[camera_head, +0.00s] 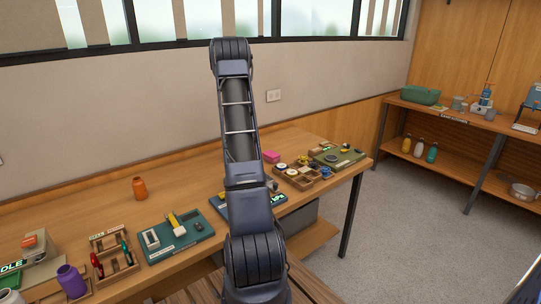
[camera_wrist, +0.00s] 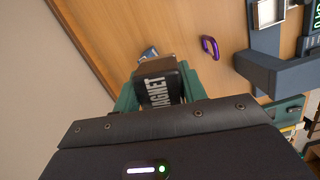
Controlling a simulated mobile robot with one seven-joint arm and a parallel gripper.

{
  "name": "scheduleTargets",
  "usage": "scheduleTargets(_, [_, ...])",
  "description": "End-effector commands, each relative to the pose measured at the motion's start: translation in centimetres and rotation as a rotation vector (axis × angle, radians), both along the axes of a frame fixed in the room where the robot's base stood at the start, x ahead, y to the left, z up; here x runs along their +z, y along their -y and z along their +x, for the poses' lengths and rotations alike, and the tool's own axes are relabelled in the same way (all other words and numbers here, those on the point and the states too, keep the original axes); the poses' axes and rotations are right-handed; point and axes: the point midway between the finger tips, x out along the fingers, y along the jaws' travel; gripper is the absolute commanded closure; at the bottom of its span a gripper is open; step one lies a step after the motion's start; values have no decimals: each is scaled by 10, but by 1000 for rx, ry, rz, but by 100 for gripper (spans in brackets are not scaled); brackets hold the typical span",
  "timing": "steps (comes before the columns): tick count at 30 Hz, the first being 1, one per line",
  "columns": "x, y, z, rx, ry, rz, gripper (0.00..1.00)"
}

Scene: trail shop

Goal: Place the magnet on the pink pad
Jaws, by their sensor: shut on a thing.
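The magnet (camera_wrist: 160,88) is a dark block with white MAGNET lettering and a brown part at its far end. In the wrist view, my gripper (camera_wrist: 158,80) has its green fingers on either side of the magnet and is shut on it, above the wooden bench top. In the head view my arm hides the gripper and magnet.
A wooden tray of small parts (camera_head: 297,178) and a green mat (camera_head: 334,160) lie right of the pink thing. A purple carabiner (camera_wrist: 210,47) lies on the bench. Bare bench (camera_head: 185,184) lies between.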

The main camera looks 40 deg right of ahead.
Motion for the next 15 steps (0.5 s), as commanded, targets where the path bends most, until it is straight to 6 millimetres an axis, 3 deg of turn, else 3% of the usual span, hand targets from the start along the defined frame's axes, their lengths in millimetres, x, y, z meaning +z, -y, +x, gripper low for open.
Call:
scheduleTargets(1, [3, 22, -13, -29, 1, 0, 85])
scheduleTargets(7, [13, 92, -61, -126, 1, 0, 85])
scheduleTargets(12, [18, 132, -95, -186, 1, 1, 85])
scheduleTargets(15, [20, 146, -108, -207, 2, 2, 85])
